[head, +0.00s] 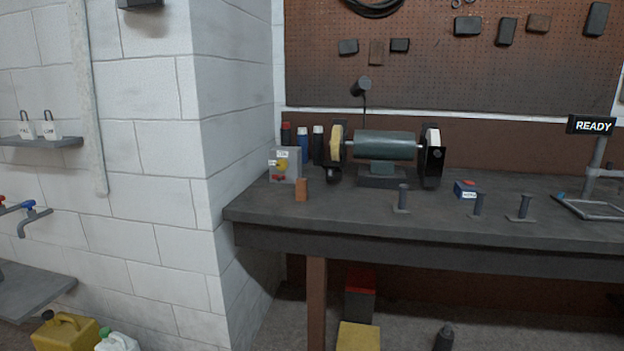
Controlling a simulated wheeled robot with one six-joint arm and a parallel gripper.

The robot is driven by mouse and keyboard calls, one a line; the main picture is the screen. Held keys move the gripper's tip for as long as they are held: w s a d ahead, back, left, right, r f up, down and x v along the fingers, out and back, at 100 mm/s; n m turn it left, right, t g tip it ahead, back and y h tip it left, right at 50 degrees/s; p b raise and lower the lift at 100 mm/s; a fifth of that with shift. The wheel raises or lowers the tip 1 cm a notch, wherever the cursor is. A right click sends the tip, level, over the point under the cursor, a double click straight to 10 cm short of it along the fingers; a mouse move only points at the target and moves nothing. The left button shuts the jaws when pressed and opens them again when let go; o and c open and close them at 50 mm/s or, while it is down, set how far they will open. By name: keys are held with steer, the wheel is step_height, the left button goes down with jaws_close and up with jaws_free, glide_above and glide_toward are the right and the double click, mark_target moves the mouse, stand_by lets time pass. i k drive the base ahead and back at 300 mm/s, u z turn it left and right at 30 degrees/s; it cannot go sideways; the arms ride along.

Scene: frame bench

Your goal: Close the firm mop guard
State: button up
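A bench polisher (385,146) with a grey-green body stands on the dark bench in the head view. A yellowish mop wheel (337,142) is on its left end, with dark parts beside and below it. A paler wheel (435,136) is on its right end, with a black guard-like part (430,170) over its lower area. I cannot tell which mop is the firm one, nor read how far either guard is open. A grey switch box (294,157) with a yellow knob and a red button stands left of the polisher. My gripper is not in view.
The bench (350,214) has a clear front strip beside an orange-brown block (302,190). Several short posts (402,198), a blue box (466,189) and a metal frame (592,209) stand right. A READY sign (592,125) is far right. A white block wall (235,120) bounds the left.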

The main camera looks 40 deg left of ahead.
mark_target(330, 170)
steer(key=u, duration=1.35)
steer(key=k, duration=0.55)
steer(key=z, duration=0.75)
steer(key=i, duration=1.6)
steer(key=u, duration=0.95)
steer(key=i, duration=0.65)
steer(key=u, duration=0.25)
